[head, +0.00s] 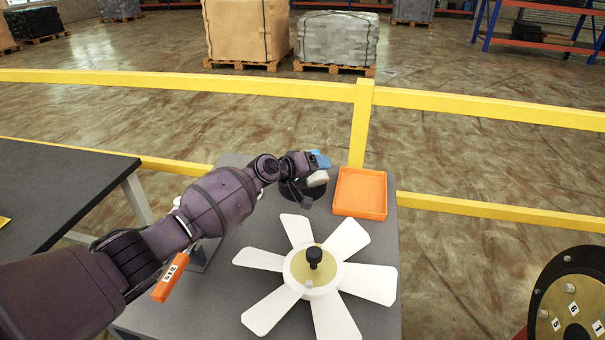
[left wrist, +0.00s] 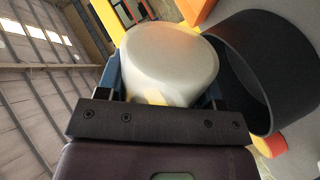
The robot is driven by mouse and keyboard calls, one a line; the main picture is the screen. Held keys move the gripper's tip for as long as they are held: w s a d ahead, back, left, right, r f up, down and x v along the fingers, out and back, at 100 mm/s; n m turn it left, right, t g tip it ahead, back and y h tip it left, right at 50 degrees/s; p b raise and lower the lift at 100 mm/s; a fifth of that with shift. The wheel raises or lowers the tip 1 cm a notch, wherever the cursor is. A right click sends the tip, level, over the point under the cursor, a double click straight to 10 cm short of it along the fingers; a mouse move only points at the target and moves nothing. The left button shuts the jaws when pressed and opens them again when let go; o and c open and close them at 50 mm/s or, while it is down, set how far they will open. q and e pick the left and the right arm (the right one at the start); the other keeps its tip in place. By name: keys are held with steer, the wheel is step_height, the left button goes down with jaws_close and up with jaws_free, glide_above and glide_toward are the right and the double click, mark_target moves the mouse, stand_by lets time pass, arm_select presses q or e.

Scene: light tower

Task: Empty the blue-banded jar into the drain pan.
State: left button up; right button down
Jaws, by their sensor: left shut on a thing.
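My left gripper (head: 318,163) reaches the far part of the grey table and is shut on a whitish jar (head: 318,179). In the left wrist view the pale, rounded jar (left wrist: 170,62) sits between the blue fingers (left wrist: 160,98). The jar looks tilted; no blue band can be told apart from the blue fingers. A black round open container (head: 303,191) lies below it, partly hidden by my arm; its wall shows close by in the left wrist view (left wrist: 240,75). A square orange tray (head: 360,213) stands just right. I cannot tell which is the drain pan. My right gripper is not in view.
A white-bladed fan-like wheel (head: 314,272) with a brass hub fills the table's front. An orange labelled piece (head: 170,283) shows beside my arm. A yellow rail (head: 450,104) runs behind the table. A dark table (head: 50,190) stands left.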

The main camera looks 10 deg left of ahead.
arm_select(q)
steer(key=shift+r, duration=0.3)
steer(key=shift+s+f, duration=0.1)
steer(key=shift+s, duration=0.1)
steer(key=shift+w+r, duration=0.2)
steer(key=shift+r, duration=0.05)
steer(key=shift+s+f+n+g, duration=0.1)
steer(key=shift+s+n+g, duration=0.15)
steer(key=shift+n+g, duration=0.05)
steer(key=shift+w+p, duration=0.25)
steer(key=shift+p, duration=0.05)
steer(key=shift+s+f+n, duration=0.15)
steer(key=shift+s+n, duration=0.05)
steer(key=shift+n, duration=0.1)
steer(key=shift+w, duration=0.2)
steer(key=shift+s+f, duration=0.15)
steer(key=shift+n+g+h, duration=0.3)
steer(key=shift+f, duration=0.1)
steer(key=shift+w+a, duration=0.1)
steer(key=shift+w, duration=0.15)
